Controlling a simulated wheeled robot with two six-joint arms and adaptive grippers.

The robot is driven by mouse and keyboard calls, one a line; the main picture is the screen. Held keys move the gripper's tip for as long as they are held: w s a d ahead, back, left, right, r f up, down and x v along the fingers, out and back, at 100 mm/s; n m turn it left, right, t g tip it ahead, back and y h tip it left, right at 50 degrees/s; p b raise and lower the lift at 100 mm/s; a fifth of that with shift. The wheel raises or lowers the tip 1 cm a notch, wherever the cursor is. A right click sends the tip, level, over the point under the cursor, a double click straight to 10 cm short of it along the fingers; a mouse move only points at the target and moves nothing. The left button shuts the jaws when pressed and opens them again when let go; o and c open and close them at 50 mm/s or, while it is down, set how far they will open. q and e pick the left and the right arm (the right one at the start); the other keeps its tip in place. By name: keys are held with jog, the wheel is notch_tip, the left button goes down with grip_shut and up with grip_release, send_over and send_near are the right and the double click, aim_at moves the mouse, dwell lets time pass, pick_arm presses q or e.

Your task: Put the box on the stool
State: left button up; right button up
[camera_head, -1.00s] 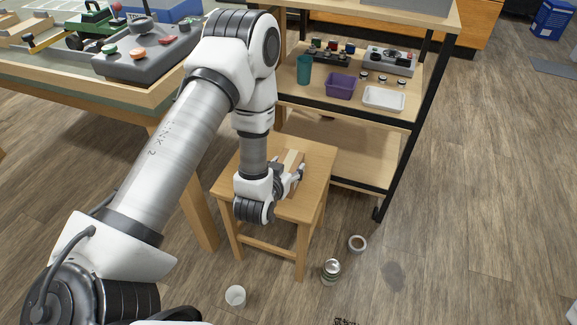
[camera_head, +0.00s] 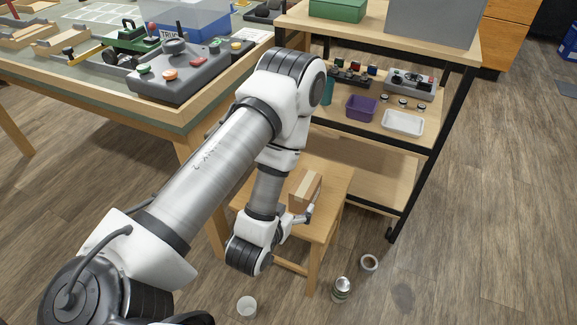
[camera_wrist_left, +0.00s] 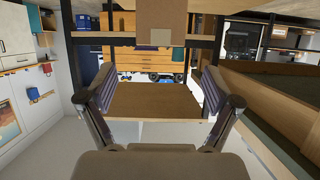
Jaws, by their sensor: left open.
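The box (camera_head: 305,187), brown cardboard with a paler strip, stands upright on the seat of the wooden stool (camera_head: 335,190) in the head view. My left gripper (camera_head: 303,214) is at the near side of the box, just in front of it. Its fingers are spread open in the left wrist view (camera_wrist_left: 157,92), with nothing held between them. A cardboard face, apparently the box (camera_wrist_left: 162,22), shows at the top of the wrist view, beyond the fingertips. My arm hides the left part of the stool. My right gripper is not in view.
A shelf rack (camera_head: 432,140) stands behind the stool, holding a purple bin (camera_head: 361,107) and a white tray (camera_head: 403,122). A workbench (camera_head: 172,108) is at the left. A white cup (camera_head: 247,306), a can (camera_head: 342,289) and a round tin (camera_head: 369,262) are on the floor.

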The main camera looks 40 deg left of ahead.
pick_arm(q)
jog(key=s+d+f+m+g+h, duration=0.1)
jog(key=s+d+f+g, duration=0.2)
jog(key=s+f+g, duration=0.3)
jog(key=s+d+f+m+g+h+p, duration=0.1)
jog(key=s+f+g, duration=0.5)
jog(key=s, duration=0.6)
jog(key=shift+s+d+f+g+h, duration=0.3)
jog(key=shift+s+d+g+h, duration=0.15)
jog(key=shift+d, duration=0.55)
